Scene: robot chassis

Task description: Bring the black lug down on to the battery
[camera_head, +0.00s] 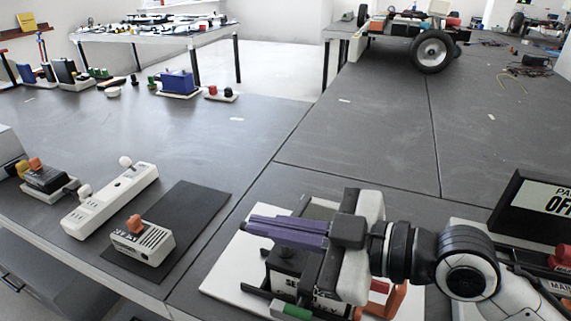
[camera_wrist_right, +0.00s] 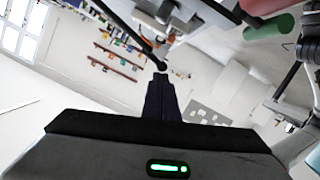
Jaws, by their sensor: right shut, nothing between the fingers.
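The battery (camera_head: 287,262) is a dark box with partly covered white lettering, standing on a white plate (camera_head: 225,275) at the lower middle of the head view. My right gripper (camera_head: 250,225) comes in from the right above it, with its purple fingers shut and pointing left. They hide much of the battery's top. In the right wrist view the shut fingers (camera_wrist_right: 160,78) are dark. A thin black bar (camera_wrist_right: 135,40) runs from the top edge and ends just beyond their tips; it may be the black lug, and I cannot tell whether they touch. My left gripper is not in view.
A green-ended part (camera_head: 290,310) and an orange part (camera_head: 395,298) lie by the battery. A white switch strip (camera_head: 110,200) and a white box with an orange knob (camera_head: 142,243) stand left. A sign (camera_head: 540,205) stands right. The table's middle is clear.

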